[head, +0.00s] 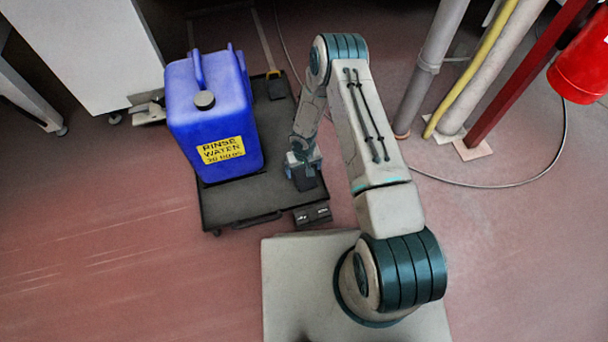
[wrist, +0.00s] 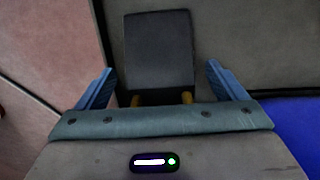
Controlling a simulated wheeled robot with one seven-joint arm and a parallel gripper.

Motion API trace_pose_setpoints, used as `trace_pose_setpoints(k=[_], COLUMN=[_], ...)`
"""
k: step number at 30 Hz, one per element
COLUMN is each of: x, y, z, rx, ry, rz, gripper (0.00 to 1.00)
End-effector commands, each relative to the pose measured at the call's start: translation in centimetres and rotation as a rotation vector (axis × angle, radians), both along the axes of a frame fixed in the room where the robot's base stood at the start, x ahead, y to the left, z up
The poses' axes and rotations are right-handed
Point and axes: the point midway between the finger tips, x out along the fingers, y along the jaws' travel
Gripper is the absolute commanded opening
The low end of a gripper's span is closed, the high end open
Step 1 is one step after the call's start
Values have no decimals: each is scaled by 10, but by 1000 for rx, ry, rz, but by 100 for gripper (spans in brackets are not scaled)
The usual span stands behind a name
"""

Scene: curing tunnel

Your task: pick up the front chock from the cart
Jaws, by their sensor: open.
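The front chock (wrist: 158,48) is a dark grey wedge-like block with two yellow parts at its near end, lying on the cart. In the head view the chock (head: 305,181) shows just below my gripper (head: 303,163), partly hidden by it. In the wrist view my gripper (wrist: 160,88) is open, with one blue finger on each side of the chock's near end and a gap on both sides. I cannot tell how far the fingertips are above the cart. The dark flat cart (head: 235,204) stands left of my arm.
A blue rinse-water jerrycan (head: 213,115) stands on the cart, left of my gripper. Another dark chock (head: 275,88) with a yellow part lies at the cart's far end. A small black box (head: 312,215) is at the near right corner. Pipes (head: 430,65) and a cable are to the right.

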Motion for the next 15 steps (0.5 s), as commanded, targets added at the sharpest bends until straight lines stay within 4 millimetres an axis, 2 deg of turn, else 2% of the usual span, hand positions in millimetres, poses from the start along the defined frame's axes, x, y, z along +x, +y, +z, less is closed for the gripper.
trace_pose_setpoints(k=[2, 3, 9, 15], x=[0, 0, 0, 0], y=[0, 0, 0, 0], z=[1, 1, 1, 1], rx=[0, 0, 0, 0], ry=[0, 0, 0, -1], rz=[0, 0, 0, 0], gripper=[91, 85, 30, 30])
